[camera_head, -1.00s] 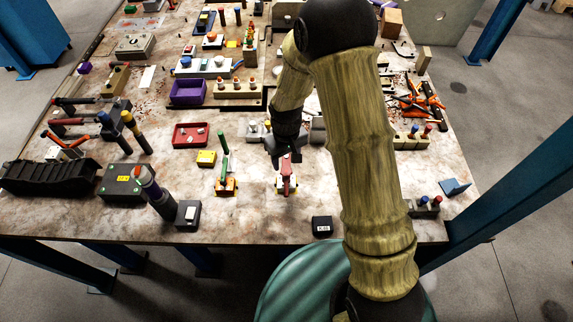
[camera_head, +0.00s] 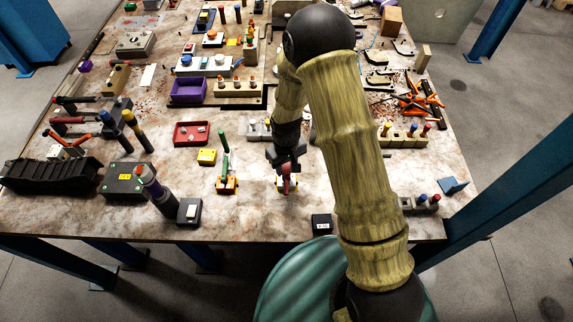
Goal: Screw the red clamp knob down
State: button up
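My gripper (camera_head: 286,167) is dark and points down right over the clamp, at the top of the red part. The gripper hides part of the knob. Whether its fingers touch the knob, or are open or shut, is too small and dark to tell.
A green-handled clamp on an orange base (camera_head: 226,184) stands close to the left. A black box (camera_head: 322,224) sits at the front edge. The table between them is clear.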

aim_at(286, 169)
jog(key=shift+f+m+b, duration=0.1)
jog(key=shift+m+b, duration=0.5)
jog(key=shift+m, duration=0.5)
jog(key=shift+m+b, duration=0.3)
jog(key=shift+m, duration=0.9)
jog(key=o, duration=0.8)
notch_tip(286, 169, up, 18)
jog(key=b, duration=0.3)
jog(key=shift+f, duration=0.15)
